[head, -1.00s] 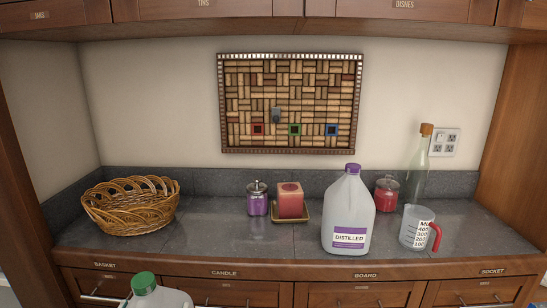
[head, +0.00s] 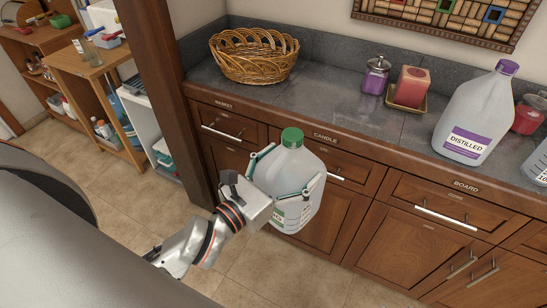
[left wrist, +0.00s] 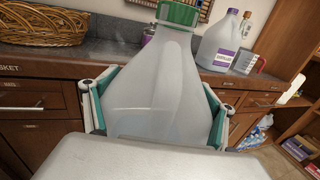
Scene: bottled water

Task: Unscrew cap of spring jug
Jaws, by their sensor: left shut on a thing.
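The spring jug (head: 300,172) is a clear-white plastic jug with a green cap (head: 292,137) on its neck. It is upright, in front of the counter and lower than its top. My left gripper (head: 287,178) is shut on the jug, one finger on each side of its body. In the left wrist view the jug (left wrist: 155,85) fills the middle between the fingers, and its green cap (left wrist: 180,12) is cut by the top edge. Part of the label is hidden behind the gripper. My right gripper is not in view.
A distilled jug (head: 474,115) with a purple cap stands on the counter (head: 335,110) at right. A wicker basket (head: 253,55), a purple jar (head: 375,76) and a candle (head: 411,87) stand farther back. Drawer handles (head: 446,215) stick out below. The floor (head: 305,280) at front is clear.

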